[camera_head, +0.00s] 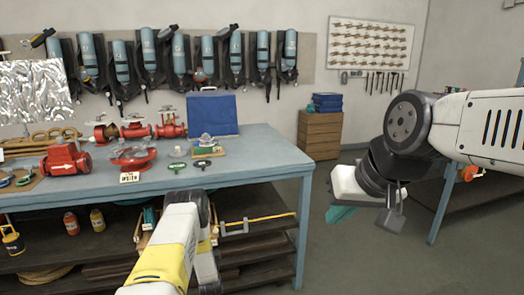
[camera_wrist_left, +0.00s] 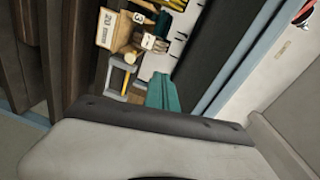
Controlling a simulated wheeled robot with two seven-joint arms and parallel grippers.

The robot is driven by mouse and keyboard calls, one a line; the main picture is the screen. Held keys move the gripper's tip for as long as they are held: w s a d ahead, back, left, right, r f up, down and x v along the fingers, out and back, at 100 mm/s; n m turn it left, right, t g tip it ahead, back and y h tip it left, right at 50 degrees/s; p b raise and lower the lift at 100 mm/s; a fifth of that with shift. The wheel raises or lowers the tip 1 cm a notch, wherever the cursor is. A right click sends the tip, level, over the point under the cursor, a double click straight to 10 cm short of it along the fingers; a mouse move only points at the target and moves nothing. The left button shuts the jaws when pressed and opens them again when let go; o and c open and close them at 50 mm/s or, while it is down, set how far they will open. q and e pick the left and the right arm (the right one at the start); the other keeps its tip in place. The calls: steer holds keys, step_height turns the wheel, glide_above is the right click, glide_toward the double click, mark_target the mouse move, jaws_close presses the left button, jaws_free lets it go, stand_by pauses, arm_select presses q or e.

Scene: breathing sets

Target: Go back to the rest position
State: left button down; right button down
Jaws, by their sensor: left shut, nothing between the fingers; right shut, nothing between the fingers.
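My right arm comes in from the right in the head view. My right gripper (camera_head: 391,218) hangs below its dark wrist, over the floor to the right of the workbench. It is shut and empty. My left arm (camera_head: 175,250), white and yellow, rises from the bottom edge in front of the workbench's lower shelves. Its gripper fingers do not show in the head view. In the left wrist view a large grey-white part of mine fills the bottom, and no fingers can be made out.
The blue workbench (camera_head: 245,164) bears red valves (camera_head: 67,160), a blue case (camera_head: 212,115) and small parts. Its lower shelves hold bottles and tools. Breathing sets (camera_head: 180,55) hang on the back wall. A wooden drawer cabinet (camera_head: 320,134) stands behind.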

arm_select(q)
steer(key=w+d+r+n+g+h, duration=0.1)
steer(key=d+r+n+g+h, duration=0.15)
steer(key=r, duration=1.15)
steer(key=w+d+r+n+g+h, duration=0.1)
steer(key=w+r+n, duration=0.15)
steer(key=r, duration=1.15)
steer(key=s+d+r+n+g+h, duration=0.2)
steer(key=s+d+r+n, duration=0.1)
steer(key=s+r, duration=1)
steer(key=s+d+r+n+g, duration=0.1)
steer(key=s+r+n+g, duration=0.1)
steer(key=s, duration=1.5)
steer(key=s+d+r+n+g, duration=0.1)
steer(key=s+r+n+g, duration=0.1)
steer(key=s, duration=1.4)
steer(key=shift+s+d+r+n+g+h, duration=0.25)
steer(key=shift+s+r+n+g+h, duration=0.1)
steer(key=shift+s+n+h, duration=0.1)
